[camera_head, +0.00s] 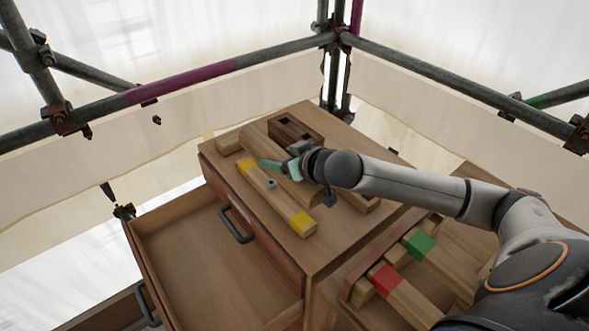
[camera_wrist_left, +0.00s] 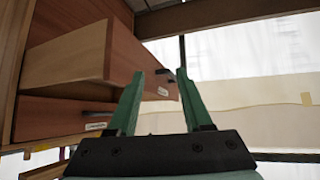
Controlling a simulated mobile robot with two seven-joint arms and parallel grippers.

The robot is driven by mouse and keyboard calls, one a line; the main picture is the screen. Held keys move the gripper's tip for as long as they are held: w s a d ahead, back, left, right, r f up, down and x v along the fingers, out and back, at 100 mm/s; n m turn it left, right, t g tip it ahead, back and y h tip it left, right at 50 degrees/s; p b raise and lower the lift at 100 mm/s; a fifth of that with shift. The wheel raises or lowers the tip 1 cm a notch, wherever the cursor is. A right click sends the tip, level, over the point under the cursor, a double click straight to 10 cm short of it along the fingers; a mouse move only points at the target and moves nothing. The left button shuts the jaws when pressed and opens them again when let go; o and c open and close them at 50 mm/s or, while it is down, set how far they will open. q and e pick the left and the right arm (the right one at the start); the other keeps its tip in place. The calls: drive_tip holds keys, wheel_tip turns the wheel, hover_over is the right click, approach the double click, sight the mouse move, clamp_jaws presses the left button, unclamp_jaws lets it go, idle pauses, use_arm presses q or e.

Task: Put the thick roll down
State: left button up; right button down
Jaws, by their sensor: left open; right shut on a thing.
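The thick roll (camera_head: 257,142) is a long, plain, rounded wooden piece lying lengthwise at or just above the cabinet top. My right gripper (camera_head: 279,165) is shut on it near its middle, with its teal fingers reaching across from the right. The gripper and wrist hide part of the roll, and I cannot tell whether its underside touches the top. My left gripper (camera_wrist_left: 157,88) is open and empty in the left wrist view, beside an open drawer; it does not show in the head view.
A yellow-banded wooden bar (camera_head: 285,204) lies close in front of the roll. A dark slotted block (camera_head: 296,128) stands behind it. The cabinet's open drawer (camera_head: 205,262) juts out at the left. Red-marked (camera_head: 386,279) and green-marked (camera_head: 420,245) bars lie at the lower right. Scaffold tubes surround the cabinet.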

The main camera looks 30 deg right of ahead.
drive_tip(key=w+d+f, duration=0.1)
drive_tip(key=f, duration=0.1)
drive_tip(key=w+d+f, duration=0.1)
drive_tip(key=d+f, duration=0.1)
drive_tip(key=w+d+f, duration=0.1)
drive_tip(key=d+f, duration=0.1)
drive_tip(key=shift+w+d+f+b, duration=0.2)
drive_tip(key=shift+w+b, duration=0.1)
drive_tip(key=shift+w, duration=0.1)
drive_tip(key=shift+f, duration=1.6)
drive_tip(key=shift+f, duration=0.15)
unclamp_jaws()
